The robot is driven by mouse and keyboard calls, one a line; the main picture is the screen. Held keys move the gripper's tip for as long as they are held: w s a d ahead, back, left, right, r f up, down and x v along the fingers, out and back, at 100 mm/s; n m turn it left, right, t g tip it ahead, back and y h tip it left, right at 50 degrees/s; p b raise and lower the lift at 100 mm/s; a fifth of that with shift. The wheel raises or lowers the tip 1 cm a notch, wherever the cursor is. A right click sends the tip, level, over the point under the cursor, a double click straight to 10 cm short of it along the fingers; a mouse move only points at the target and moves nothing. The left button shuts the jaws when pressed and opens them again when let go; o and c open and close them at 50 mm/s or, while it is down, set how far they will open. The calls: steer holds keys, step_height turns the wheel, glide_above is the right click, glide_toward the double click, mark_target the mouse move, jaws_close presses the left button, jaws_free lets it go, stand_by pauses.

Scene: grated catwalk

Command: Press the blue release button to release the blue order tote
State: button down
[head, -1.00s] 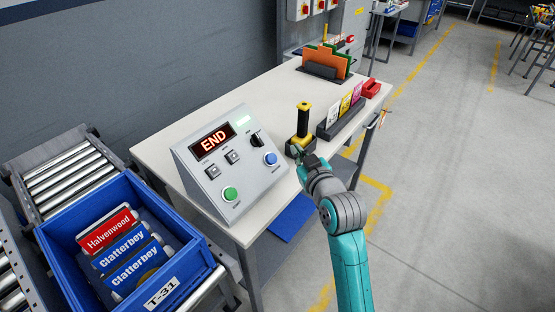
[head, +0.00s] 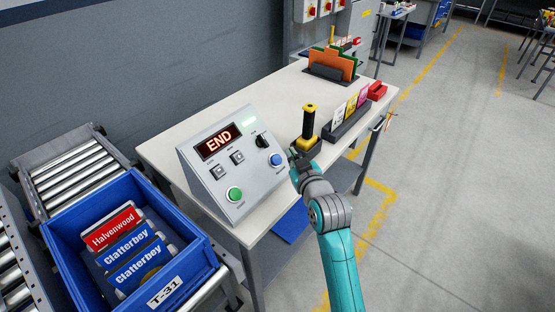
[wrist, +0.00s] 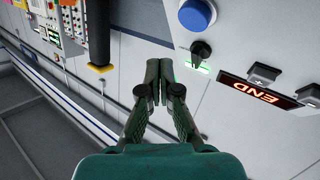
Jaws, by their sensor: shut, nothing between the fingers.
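The blue release button (head: 276,160) is a round cap on the right part of the grey sloped control panel (head: 255,190). In the wrist view the blue button (wrist: 197,14) shows at the top, beyond and to the right of my fingertips. My gripper (wrist: 160,64) is shut and empty, apart from the button. In the head view my arm reaches to the right of the panel, with the gripper end (head: 294,155) partly hidden. The blue order tote (head: 207,252) stands on the roller conveyor at lower left, labelled T-31, with several boxes inside.
The panel also has a green button (head: 235,193), a black knob (head: 262,141), two small grey switches and an END display (head: 219,139). A black and yellow upright tool (head: 307,130) stands close beside my gripper. A card rack (head: 350,118) is behind it.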

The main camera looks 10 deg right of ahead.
mark_target(277, 160)
steer(key=shift+w+a+f, duration=0.4)
steer(key=shift+w+f, duration=0.15)
steer(key=shift+f, duration=0.15)
steer(key=shift+w+a+f, duration=0.4)
steer(key=shift+w+f, duration=0.15)
steer(key=shift+f, duration=0.1)
steer(key=shift+w+a+f, duration=0.1)
stand_by(0.5)
steer(key=shift+w+a+f, duration=0.1)
steer(key=shift+w+f, duration=0.05)
steer(key=shift+f, duration=0.05)
